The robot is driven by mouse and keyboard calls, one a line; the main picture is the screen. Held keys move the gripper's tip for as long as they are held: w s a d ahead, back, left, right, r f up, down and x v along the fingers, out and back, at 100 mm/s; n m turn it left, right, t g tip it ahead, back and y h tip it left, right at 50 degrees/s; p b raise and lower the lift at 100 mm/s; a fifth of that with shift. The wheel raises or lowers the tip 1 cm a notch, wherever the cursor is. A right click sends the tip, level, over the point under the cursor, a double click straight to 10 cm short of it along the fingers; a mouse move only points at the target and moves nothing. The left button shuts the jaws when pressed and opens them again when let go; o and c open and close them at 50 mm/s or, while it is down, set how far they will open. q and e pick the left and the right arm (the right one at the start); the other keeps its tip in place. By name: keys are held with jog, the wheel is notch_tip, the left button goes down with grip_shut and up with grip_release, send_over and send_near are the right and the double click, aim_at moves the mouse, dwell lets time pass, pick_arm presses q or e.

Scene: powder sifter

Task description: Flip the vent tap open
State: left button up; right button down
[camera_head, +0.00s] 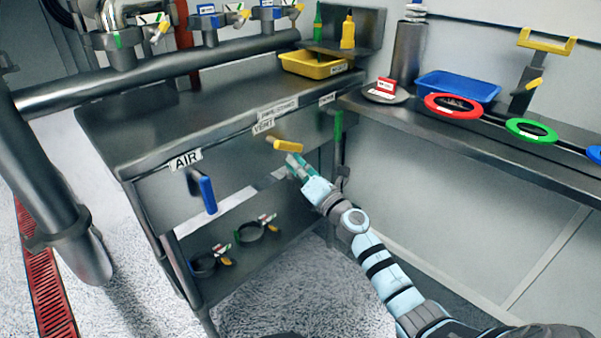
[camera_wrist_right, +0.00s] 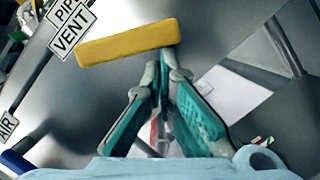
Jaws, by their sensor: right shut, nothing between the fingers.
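The vent tap has a yellow lever (camera_head: 288,146) on the front panel of the steel bench, under the VENT label (camera_head: 264,126). The lever lies roughly sideways, pointing right. In the right wrist view the yellow lever (camera_wrist_right: 130,43) spans the space just ahead of my fingers, with the VENT label (camera_wrist_right: 72,32) at its left. My right gripper (camera_head: 293,162) is shut and empty, its tips close below the lever's free end; it also shows in the wrist view (camera_wrist_right: 164,58). I cannot tell whether the tips touch it. My left gripper is not in view.
A blue lever (camera_head: 208,194) under the AIR label (camera_head: 186,160) hangs down to the left. A green lever (camera_head: 338,125) is to the right. A lower shelf (camera_head: 285,215) holds two clamp rings. Side bench (camera_head: 440,128) stands right of my arm.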

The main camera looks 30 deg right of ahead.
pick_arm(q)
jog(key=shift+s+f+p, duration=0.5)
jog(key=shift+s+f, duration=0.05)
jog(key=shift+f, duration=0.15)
pick_arm(e)
jog(key=shift+w+d+r, duration=0.2)
jog(key=shift+d+r, duration=0.3)
jog(key=shift+w+d+r, duration=0.15)
jog(key=shift+d+r, duration=0.3)
jog(key=shift+d, duration=0.05)
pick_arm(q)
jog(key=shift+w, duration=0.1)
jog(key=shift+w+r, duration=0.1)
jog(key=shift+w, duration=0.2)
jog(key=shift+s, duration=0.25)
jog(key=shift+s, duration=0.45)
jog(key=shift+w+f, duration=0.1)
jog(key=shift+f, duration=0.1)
